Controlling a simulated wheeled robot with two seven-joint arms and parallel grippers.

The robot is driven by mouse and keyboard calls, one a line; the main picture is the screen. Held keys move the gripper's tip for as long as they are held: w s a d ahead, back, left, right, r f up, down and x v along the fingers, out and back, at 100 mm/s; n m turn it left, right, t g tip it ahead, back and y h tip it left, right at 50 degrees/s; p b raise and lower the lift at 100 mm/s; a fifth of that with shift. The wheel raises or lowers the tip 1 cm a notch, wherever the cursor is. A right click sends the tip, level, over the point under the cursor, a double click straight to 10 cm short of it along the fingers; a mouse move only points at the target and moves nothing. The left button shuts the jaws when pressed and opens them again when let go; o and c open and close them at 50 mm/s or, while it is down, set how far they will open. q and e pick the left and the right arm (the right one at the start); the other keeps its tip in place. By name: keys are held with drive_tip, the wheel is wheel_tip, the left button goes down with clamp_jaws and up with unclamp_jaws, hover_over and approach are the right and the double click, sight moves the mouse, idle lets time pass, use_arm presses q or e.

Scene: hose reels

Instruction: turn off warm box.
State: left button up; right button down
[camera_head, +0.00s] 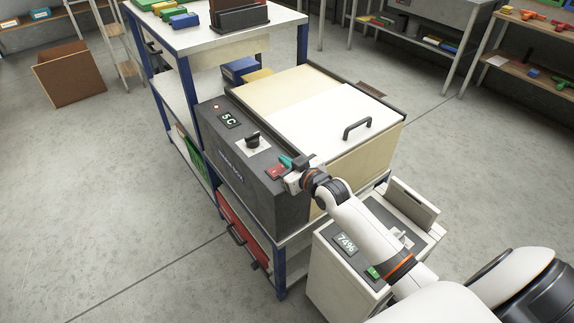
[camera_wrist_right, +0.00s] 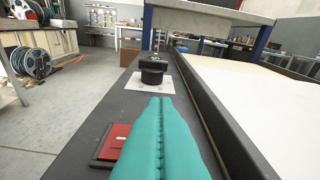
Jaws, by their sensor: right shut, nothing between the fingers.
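The warm box (camera_head: 255,190) is a dark grey and cream unit on a blue-legged bench. Its top panel carries a lit display (camera_head: 230,119), a small light (camera_head: 215,106), a black knob (camera_head: 253,139) and a red rocker switch (camera_head: 275,172). My right gripper (camera_head: 286,161) is shut and empty, its teal fingertips low over the panel beside the red switch. In the right wrist view the red switch (camera_wrist_right: 113,143) is left of the teal fingers (camera_wrist_right: 160,135), and the knob (camera_wrist_right: 152,72) is ahead. Contact cannot be told. My left gripper is not in view.
A white lid with a black handle (camera_head: 357,128) covers the box beside the panel. A smaller unit (camera_head: 338,262) with a display and green switch (camera_head: 373,272) stands under my right arm. Shelving rises behind the panel.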

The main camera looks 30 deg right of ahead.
drive_tip(key=shift+d+f, duration=0.1)
drive_tip(key=shift+f, duration=0.55)
drive_tip(key=shift+d+f+m, duration=0.1)
drive_tip(key=shift+f+m, duration=0.2)
drive_tip(key=shift+f, duration=0.1)
drive_tip(key=shift+r, duration=0.15)
drive_tip(key=r+p, duration=0.4)
drive_tip(key=r, duration=0.1)
drive_tip(key=shift+w+d, duration=0.15)
drive_tip(key=shift+d, duration=0.1)
drive_tip(key=shift+s+d+f+y, duration=0.15)
drive_tip(key=shift+s+f, duration=0.1)
drive_tip(key=shift+s, duration=0.35)
drive_tip(key=shift+s+d+f+y, duration=0.1)
drive_tip(key=shift+s+f+y, duration=0.1)
drive_tip(key=shift+s, duration=0.4)
drive_tip(key=v, duration=0.7)
drive_tip(key=shift+s+r+b, duration=0.3)
drive_tip(key=shift+s+b, duration=0.05)
drive_tip(key=shift+b, duration=0.05)
